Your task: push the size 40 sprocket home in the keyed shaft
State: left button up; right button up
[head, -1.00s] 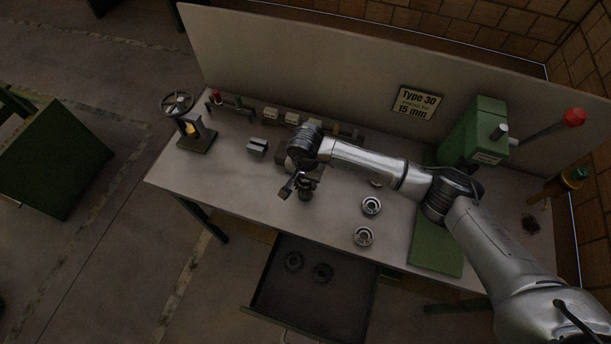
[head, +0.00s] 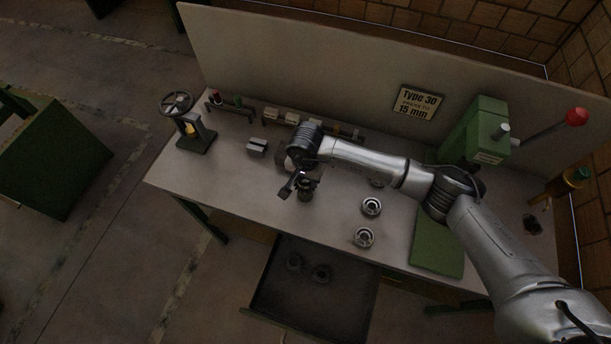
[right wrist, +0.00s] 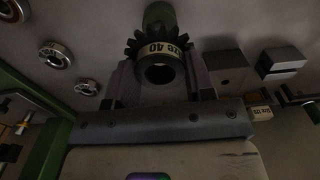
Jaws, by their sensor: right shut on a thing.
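The size 40 sprocket (right wrist: 139,43) is a dark toothed wheel with a pale label reading 40 and an open bore facing the right wrist camera. My right gripper (right wrist: 160,82) is shut on it, one finger on each side. A green cylinder (right wrist: 158,14) shows just beyond the sprocket; I cannot tell whether it is the keyed shaft or how the sprocket sits on it. In the head view my right gripper (head: 303,186) is low over the front middle of the bench, and its wrist hides part of this spot. My left gripper is not in view.
Metal rings (head: 371,206) lie on the bench (head: 235,187) to the right. A green press (head: 474,134) with a red-knobbed lever stands at the right. An open drawer (head: 262,305) with dark round parts juts out below. A handwheel stand (head: 196,141) is at the left.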

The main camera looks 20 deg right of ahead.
aim_at(306, 186)
jog(key=shift+b, duration=0.3)
jog(key=shift+f, duration=0.2)
dwell(0.6)
jog(key=shift+f+b, duration=0.9)
jog(key=shift+b, duration=0.1)
jog(key=shift+f+b, duration=0.8)
jog(key=shift+f, duration=0.1)
jog(key=shift+f+b, duration=0.75)
jog(key=shift+f, duration=0.05)
jog(key=o, duration=1)
jog(key=shift+o, duration=0.5)
jog(key=shift+r, duration=0.1)
